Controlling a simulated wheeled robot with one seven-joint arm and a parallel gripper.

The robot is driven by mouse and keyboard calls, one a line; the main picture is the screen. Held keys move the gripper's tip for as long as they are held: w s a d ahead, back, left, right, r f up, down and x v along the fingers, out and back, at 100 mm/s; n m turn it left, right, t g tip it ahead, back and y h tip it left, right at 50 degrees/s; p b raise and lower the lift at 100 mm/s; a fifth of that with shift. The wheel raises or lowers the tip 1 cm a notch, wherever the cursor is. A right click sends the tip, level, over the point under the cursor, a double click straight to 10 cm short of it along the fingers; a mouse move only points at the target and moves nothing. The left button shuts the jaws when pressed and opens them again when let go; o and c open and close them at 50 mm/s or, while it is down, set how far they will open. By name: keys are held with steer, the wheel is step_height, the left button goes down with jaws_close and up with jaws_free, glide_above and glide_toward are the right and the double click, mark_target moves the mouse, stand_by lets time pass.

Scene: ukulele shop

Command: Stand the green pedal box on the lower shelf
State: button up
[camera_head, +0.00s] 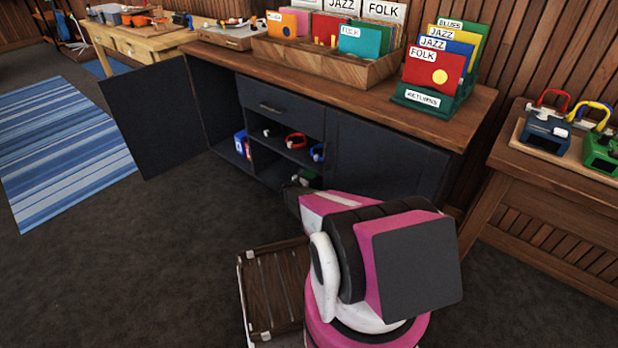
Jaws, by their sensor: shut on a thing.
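The dark cabinet (390,158) under the record counter has an open middle bay. Its lower shelf (268,172) is partly hidden by my arm. My gripper (297,182) reaches into the front of that lower bay, shut on the green pedal box (308,175). Only a small green part of the box shows; my pink and white arm hides the rest. I cannot tell whether the box touches the shelf or is upright.
The shelf above holds a red coiled item (296,140) and a blue one (317,152). A blue box (241,142) stands in the left bay, whose door (160,115) hangs open. A side table (570,180) is at right. A slatted wooden case (272,290) lies beside my arm.

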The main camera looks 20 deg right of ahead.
steer(key=shift+f, duration=0.25)
steer(key=o, duration=1.5)
steer(key=shift+o, duration=0.2)
steer(key=shift+r, duration=0.1)
steer(key=shift+s+a+r, duration=0.15)
steer(key=v, duration=1.1)
steer(key=shift+s+a, duration=0.2)
steer(key=shift+a, duration=0.1)
